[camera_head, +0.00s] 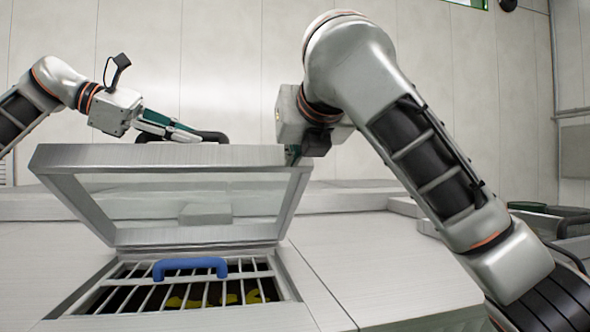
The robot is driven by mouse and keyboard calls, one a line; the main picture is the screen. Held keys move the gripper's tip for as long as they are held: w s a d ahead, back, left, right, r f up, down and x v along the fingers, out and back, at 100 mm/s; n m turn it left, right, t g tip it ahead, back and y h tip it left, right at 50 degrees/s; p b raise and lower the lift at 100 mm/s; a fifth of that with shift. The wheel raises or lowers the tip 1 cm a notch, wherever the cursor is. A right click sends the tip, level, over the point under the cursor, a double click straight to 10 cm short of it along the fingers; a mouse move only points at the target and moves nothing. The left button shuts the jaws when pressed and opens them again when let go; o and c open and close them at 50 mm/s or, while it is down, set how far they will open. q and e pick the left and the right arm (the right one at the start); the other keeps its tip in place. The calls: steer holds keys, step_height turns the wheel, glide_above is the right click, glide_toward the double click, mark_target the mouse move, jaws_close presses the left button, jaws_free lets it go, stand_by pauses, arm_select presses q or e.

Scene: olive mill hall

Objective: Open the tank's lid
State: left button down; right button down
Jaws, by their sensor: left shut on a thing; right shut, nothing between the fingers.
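The tank's lid (165,155) is a grey metal frame with a clear pane. It stands raised at a tilt, its lower edge along the back of the tank opening. A black handle (212,136) shows at its upper edge. My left gripper (190,134), with dark green fingers, is shut on this handle. My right gripper (293,153) is shut and empty by the lid's upper right corner; its fingertips are mostly hidden, and I cannot tell whether they touch the lid. Under the lid, a metal grate (145,299) with a blue handle (190,267) covers the tank opening.
Yellow and dark contents show between the grate bars, too obscured to name. A flat grey top surrounds the opening, with clear space to the right. Dark rounded objects (556,210) stand at the far right. A pale panelled wall (230,60) closes off the back.

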arm_select(q)
steer(key=shift+s+d, duration=0.1)
steer(key=c, duration=2)
jaws_free()
steer(key=shift+o, duration=0.2)
